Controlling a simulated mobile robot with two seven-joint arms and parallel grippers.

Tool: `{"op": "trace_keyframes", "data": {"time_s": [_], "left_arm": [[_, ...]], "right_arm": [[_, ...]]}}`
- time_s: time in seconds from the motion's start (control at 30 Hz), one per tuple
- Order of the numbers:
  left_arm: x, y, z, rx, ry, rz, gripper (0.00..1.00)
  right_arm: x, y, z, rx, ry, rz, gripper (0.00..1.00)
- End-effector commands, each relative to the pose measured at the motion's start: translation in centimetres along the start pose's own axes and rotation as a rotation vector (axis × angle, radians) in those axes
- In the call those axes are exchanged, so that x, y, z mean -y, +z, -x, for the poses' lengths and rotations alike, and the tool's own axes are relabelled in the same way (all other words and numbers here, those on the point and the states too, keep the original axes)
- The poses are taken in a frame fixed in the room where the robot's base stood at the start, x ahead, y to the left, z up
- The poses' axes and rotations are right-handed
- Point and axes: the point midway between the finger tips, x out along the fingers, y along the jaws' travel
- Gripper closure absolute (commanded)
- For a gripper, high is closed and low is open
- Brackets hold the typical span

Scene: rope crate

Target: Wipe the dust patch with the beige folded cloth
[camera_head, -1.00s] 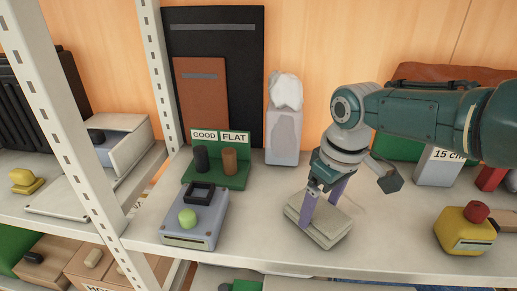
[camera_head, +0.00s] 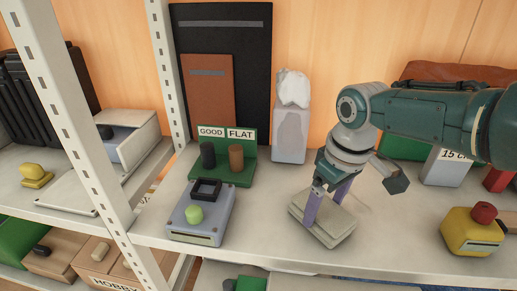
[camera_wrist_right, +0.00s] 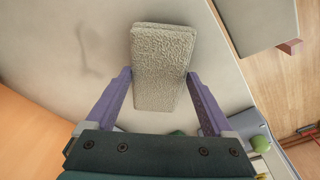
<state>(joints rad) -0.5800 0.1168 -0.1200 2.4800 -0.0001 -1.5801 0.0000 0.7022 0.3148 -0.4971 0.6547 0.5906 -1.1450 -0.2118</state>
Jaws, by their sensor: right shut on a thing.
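The beige folded cloth (camera_head: 333,229) lies on the white shelf, near its front edge. My right gripper (camera_head: 327,209) reaches down over it, with its purple fingers on either side of the cloth. In the right wrist view the cloth (camera_wrist_right: 162,65) sits between the two fingers (camera_wrist_right: 160,100), and the gripper is shut on it. A faint grey smear, seemingly the dust patch (camera_wrist_right: 92,50), shows on the shelf beside the cloth in the right wrist view. My left gripper is not in view.
A pale carton (camera_head: 290,135) stands behind. A yellow box with a red knob (camera_head: 470,233) is at the right. The shelf (camera_head: 390,240) between is clear.

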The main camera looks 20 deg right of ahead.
Motion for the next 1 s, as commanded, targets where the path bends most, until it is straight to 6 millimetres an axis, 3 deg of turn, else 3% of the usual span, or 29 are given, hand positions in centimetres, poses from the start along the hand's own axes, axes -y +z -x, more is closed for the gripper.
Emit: {"op": "trace_keyframes", "data": {"time_s": [0.3, 0.77, 1.0], "left_arm": [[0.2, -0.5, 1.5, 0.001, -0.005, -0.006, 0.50], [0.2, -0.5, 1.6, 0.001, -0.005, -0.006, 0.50], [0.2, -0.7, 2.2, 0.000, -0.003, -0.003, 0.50]], "right_arm": [[2.4, 0.2, 0.2, 0.009, -0.005, 0.002, 0.58], [2.8, 0.1, 0.2, 0.004, -0.004, 0.000, 0.58], [4.3, 0.1, 0.2, 0.004, -0.006, 0.001, 0.58]]}}
